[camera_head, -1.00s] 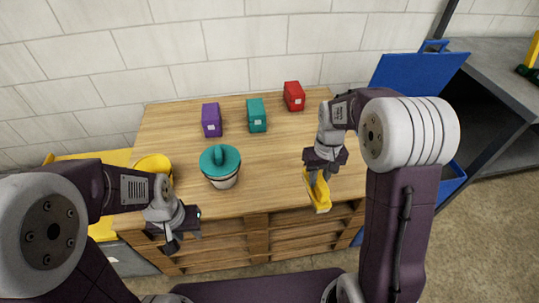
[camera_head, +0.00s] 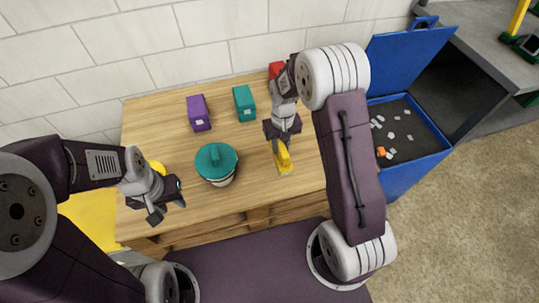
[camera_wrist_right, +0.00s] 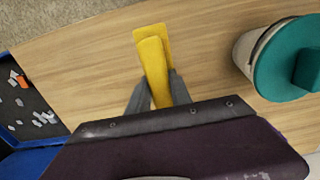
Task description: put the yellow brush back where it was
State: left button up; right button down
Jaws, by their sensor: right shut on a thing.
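The yellow brush (camera_head: 284,160) is at the front right part of the wooden table, its long body pointing toward the front edge. My right gripper (camera_head: 279,146) is shut on it from above. In the right wrist view the brush (camera_wrist_right: 152,50) sits between the two grey fingers (camera_wrist_right: 155,88), its far end sticking out past them. I cannot tell whether the brush touches the table or hangs just above it. My left gripper (camera_head: 167,205) is open and empty over the table's front left corner.
A teal-lidded pot (camera_head: 216,178) stands mid-table. Purple (camera_head: 199,116) and teal (camera_head: 244,104) boxes stand behind it; a red box (camera_head: 276,70) is partly hidden by my right arm. A yellow round thing (camera_head: 157,167) is behind my left gripper. An open blue bin (camera_head: 412,178) holding scraps is right.

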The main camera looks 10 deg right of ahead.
jog(key=shift+w+a+f+b, duration=0.15)
jog(key=shift+w+a+f, duration=0.3)
jog(key=shift+f, duration=0.6)
jog(key=shift+w+a+f+b, duration=0.15)
jog(key=shift+w+a+f, duration=0.15)
jog(key=shift+a+f, duration=0.55)
jog(key=shift+w+a+f+b, duration=0.15)
jog(key=shift+w+a+f, duration=0.15)
jog(key=shift+f, duration=0.95)
jog(key=c, duration=1.2)
grip_release()
jog(key=shift+f, duration=0.15)
jog(key=shift+o, duration=0.2)
jog(key=shift+r, duration=0.3)
notch_tip(320, 180, up, 12)
jog(key=p, duration=0.2)
jog(key=s+d+r, duration=0.1)
jog(key=s+d, duration=0.1)
jog(key=s, duration=0.6)
jog(key=s+d+r+t, duration=0.1)
jog(key=s+d, duration=0.1)
jog(key=s, duration=0.7)
jog(key=shift+s+d+m, duration=0.25)
jog(key=shift+s+m, duration=0.05)
